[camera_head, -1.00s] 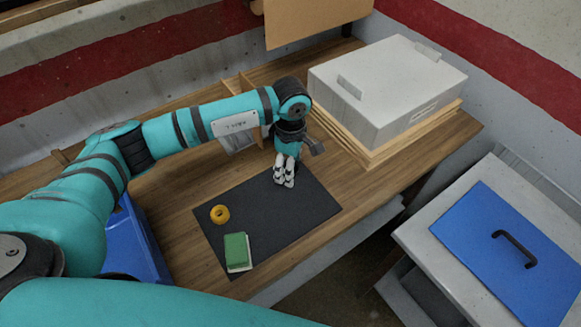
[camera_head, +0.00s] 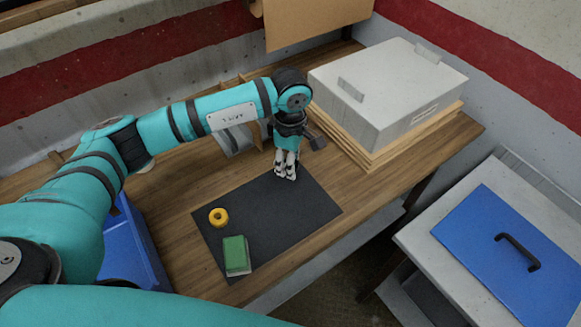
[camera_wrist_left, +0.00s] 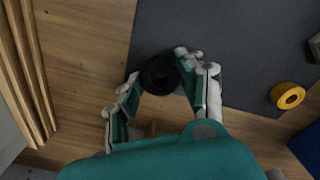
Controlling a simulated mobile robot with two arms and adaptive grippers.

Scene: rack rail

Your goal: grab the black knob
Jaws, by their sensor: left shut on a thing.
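The black knob (camera_wrist_left: 160,75) is round and dark. In the left wrist view it sits between the fingertips of my left gripper (camera_wrist_left: 160,78), at the edge of the dark mat. In the head view my left gripper (camera_head: 286,172) points down at the mat's far corner, and its fingers hide the knob there. The fingers are closed against the knob's sides. I cannot tell whether the knob is lifted off the surface. My right gripper is in neither view.
The dark mat (camera_head: 285,215) lies on the wooden table (camera_head: 190,190). A yellow ring (camera_head: 218,217) and a green block (camera_head: 236,253) rest on it. A grey box (camera_head: 385,90) on wooden boards stands right of my gripper. A blue bin (camera_head: 130,245) is at left.

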